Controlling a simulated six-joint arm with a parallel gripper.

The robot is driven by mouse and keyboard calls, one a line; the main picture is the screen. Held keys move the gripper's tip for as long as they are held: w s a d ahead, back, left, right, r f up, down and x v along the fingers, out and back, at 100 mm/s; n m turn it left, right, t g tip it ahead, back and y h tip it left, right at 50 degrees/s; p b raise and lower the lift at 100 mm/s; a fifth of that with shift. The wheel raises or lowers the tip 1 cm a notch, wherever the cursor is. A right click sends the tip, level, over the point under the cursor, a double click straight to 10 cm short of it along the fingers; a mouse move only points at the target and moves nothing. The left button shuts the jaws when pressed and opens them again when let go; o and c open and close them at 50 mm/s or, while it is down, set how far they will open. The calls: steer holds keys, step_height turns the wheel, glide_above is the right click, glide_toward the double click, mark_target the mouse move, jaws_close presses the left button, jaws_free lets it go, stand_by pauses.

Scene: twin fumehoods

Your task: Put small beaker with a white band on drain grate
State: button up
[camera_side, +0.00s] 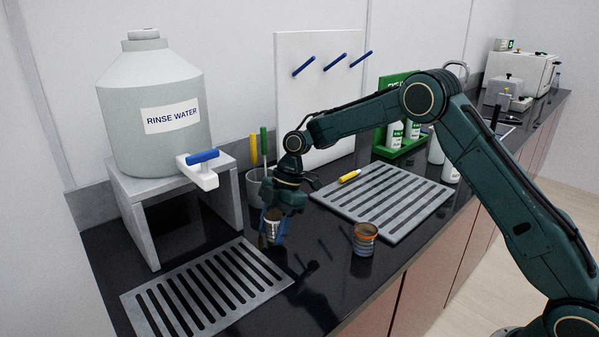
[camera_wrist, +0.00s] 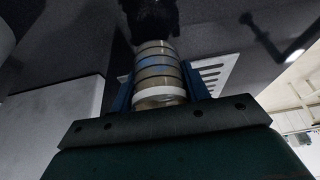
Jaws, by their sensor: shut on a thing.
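My gripper (camera_side: 275,236) is shut on the small beaker with a white band (camera_side: 272,226), above the dark counter. In the wrist view the beaker (camera_wrist: 158,72) sits between the two blue fingers, with a white band near me and a bluish band farther along; its far end meets a dark patch. A metal drain grate (camera_side: 138,299) with dark slots lies on the counter at the lower left, in front of the rinse water stand. The gripper is just right of its back right corner, apart from it. A second slotted panel (camera_side: 430,206) lies farther right.
Another small beaker with an orange band (camera_side: 365,238) stands on the counter to the right. The rinse water jug (camera_side: 150,105) rests on a grey stand (camera_side: 136,229), its tap jutting forward. A grey cup (camera_side: 254,188) with brushes stands behind my gripper. A yellow marker (camera_side: 350,176) lies on the right panel.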

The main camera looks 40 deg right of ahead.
glide_toward(214, 277)
steer(key=f, duration=0.1)
steer(key=d+f, duration=0.2)
steer(key=f, duration=0.1)
steer(key=shift+d, duration=0.1)
steer(key=a, duration=0.4)
steer(key=shift+a, duration=0.1)
steer(key=shift+a+f, duration=0.15)
steer(key=shift+f, duration=0.6)
steer(key=shift+f, duration=0.15)
steer(key=o, duration=1.1)
steer(key=shift+c, duration=0.2)
